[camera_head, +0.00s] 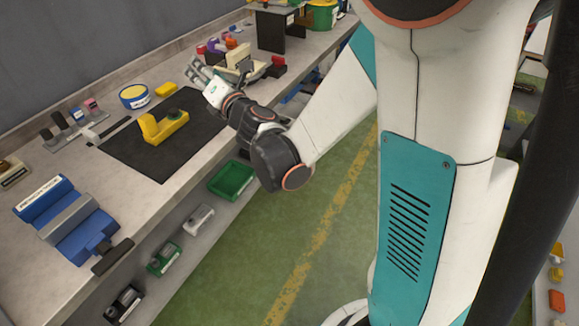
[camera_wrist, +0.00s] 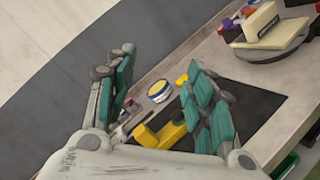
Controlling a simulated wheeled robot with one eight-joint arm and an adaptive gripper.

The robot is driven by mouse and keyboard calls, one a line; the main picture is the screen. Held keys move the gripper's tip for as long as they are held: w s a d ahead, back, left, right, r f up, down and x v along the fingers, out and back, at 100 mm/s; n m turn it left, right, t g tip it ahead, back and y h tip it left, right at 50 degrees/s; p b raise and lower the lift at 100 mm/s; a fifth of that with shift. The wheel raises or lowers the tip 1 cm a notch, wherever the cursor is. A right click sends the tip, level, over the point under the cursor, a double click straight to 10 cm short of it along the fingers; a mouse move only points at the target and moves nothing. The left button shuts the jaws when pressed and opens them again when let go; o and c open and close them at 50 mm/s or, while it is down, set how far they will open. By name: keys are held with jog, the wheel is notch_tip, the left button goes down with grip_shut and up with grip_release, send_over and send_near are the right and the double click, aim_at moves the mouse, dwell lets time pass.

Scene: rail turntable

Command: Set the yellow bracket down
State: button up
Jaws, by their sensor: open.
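The yellow bracket (camera_head: 163,126) sits on a black mat (camera_head: 184,155) on the workbench, with one end standing up and a flat foot. In the wrist view the bracket (camera_wrist: 165,134) shows beyond and between the fingers, partly hidden by the right-hand finger. My gripper (camera_head: 203,75) is above the bench to the right of the bracket, apart from it. In the wrist view my gripper (camera_wrist: 162,95) has its teal-padded fingers spread wide with nothing between them.
A yellow-lidded tin (camera_head: 134,97) and a small yellow block (camera_head: 167,89) stand behind the mat. A blue vise (camera_head: 70,220) lies at the left front. A turntable with a beige block (camera_head: 239,56) is beyond my gripper. Green and grey bins (camera_head: 232,180) hang below the bench edge.

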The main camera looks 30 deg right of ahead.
jog(key=s+d+r+m+g+h, duration=0.1)
jog(key=s+d+m+g+h, duration=0.45)
jog(key=s+d+m, duration=0.9)
jog(key=s+a+f+m+g+y, duration=0.1)
jog(key=s+a+f+m+g, duration=0.1)
jog(key=s+m, duration=0.4)
jog(key=s+a+f+m+g+y, duration=0.1)
jog(key=s+a+f+m+g, duration=0.2)
jog(key=s, duration=0.8)
notch_tip(320, 180, down, 2)
jog(key=a+m, duration=0.2)
jog(key=m, duration=0.2)
jog(key=shift+s+a+f+g+y, duration=0.15)
jog(key=shift+s+a+g+y, duration=0.05)
jog(key=shift+s+g+y, duration=0.2)
jog(key=shift+m, duration=0.25)
